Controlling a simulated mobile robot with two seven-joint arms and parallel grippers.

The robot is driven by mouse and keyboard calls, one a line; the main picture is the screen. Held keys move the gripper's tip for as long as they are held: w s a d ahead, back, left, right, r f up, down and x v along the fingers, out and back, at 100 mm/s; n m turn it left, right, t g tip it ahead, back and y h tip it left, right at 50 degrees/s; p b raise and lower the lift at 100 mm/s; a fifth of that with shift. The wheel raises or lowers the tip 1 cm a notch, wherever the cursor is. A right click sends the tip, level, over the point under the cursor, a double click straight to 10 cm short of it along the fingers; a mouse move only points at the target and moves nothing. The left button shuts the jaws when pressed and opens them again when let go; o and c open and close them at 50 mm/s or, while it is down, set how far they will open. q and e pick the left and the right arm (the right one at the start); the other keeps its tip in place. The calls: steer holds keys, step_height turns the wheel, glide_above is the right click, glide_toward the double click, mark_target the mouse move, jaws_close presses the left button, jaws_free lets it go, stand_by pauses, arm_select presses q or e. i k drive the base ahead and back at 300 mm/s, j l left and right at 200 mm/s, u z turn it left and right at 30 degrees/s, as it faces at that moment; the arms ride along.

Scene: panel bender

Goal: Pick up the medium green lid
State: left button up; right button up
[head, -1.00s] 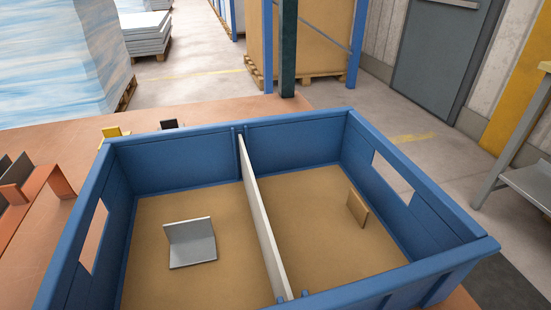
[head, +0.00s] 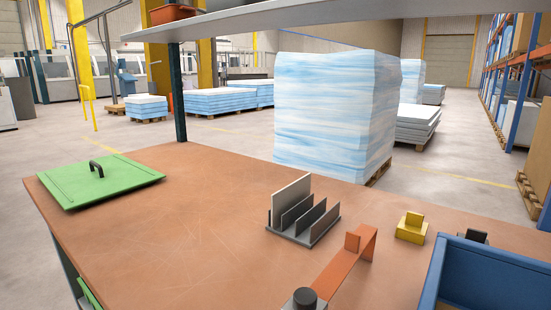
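A green lid (head: 101,183) lies flat on the far left part of the brown table. It is square with a raised rim line and has a small black handle (head: 97,169) on top. A second green piece (head: 88,294) shows only partly below the table's left edge, and I cannot tell what it is. Neither of my grippers is in view.
The brown table (head: 190,225) is clear around the lid. To the right stand a grey slotted rack (head: 303,222) holding plates, an orange bent bracket (head: 345,270), a black knob (head: 304,298), a yellow block (head: 411,228) and a blue crate (head: 480,275). A shelf (head: 300,16) hangs above.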

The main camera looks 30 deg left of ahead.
mark_target(80, 185)
steer(key=j+u, duration=0.2)
steer(key=u, duration=0.25)
steer(key=j+u, duration=0.25)
steer(key=u, duration=0.25)
steer(key=j+u, duration=0.25)
steer(key=u, duration=0.2)
steer(key=j+u, duration=0.2)
steer(key=u, duration=0.3)
steer(key=i+j, duration=0.2)
steer(key=i, duration=0.3)
steer(key=i+j+u, duration=0.1)
steer(key=i, duration=0.4)
steer(key=i+j+u, duration=0.1)
steer(key=i+j, duration=0.15)
steer(key=i, duration=0.2)
steer(key=i+j, duration=0.15)
steer(key=i, duration=0.35)
